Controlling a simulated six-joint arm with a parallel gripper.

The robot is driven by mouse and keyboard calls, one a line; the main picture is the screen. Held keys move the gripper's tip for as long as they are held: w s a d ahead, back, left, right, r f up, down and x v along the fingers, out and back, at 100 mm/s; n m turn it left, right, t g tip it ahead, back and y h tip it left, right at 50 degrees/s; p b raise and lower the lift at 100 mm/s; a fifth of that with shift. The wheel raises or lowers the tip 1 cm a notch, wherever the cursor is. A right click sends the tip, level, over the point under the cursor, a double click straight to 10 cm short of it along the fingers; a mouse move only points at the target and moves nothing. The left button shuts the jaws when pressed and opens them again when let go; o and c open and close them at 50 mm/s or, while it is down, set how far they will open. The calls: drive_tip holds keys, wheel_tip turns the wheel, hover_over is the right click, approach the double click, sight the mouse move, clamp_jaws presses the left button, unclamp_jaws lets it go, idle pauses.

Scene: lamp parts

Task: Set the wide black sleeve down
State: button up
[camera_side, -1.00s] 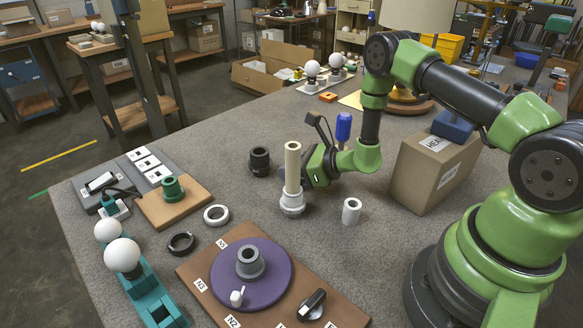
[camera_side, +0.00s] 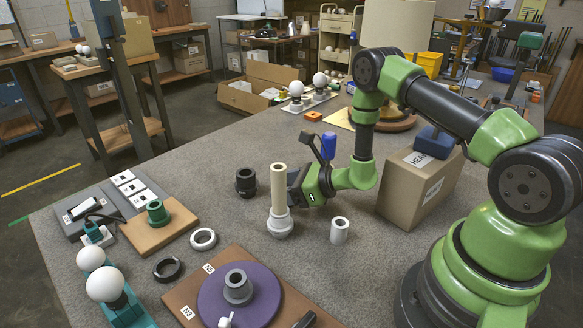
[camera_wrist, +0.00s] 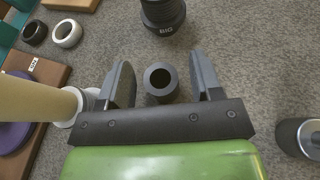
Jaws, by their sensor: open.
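The wide black sleeve (camera_side: 246,182) stands upright on the grey table in the side view, left of the cream tube. In the wrist view the sleeve (camera_wrist: 162,14), marked BIG, is at the top edge, beyond my fingertips and apart from them. My gripper (camera_wrist: 165,75) is open. A narrower dark grey sleeve (camera_wrist: 160,82) shows between its fingers with a gap on each side, so it is not gripped. In the side view the fingers of my gripper (camera_side: 292,190) are partly hidden behind the cream tube, and the narrower sleeve cannot be seen.
The cream tube (camera_side: 278,188) on its white base stands close beside my gripper. A white hollow cylinder (camera_side: 340,230) and a cardboard box (camera_side: 408,195) are to the right. A white ring (camera_side: 202,239), a black ring (camera_side: 168,269) and the purple disc (camera_side: 215,300) lie nearer.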

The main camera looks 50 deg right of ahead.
drive_tip(key=shift+s+d+r, duration=0.3)
drive_tip(key=shift+s+r, duration=0.3)
drive_tip(key=shift+s, duration=0.05)
drive_tip(key=shift+s+d+r, duration=0.3)
drive_tip(key=shift+s+r, duration=0.3)
wheel_tip(320, 180, up, 5)
drive_tip(key=shift+o, duration=0.5)
drive_tip(key=shift+r, duration=0.4)
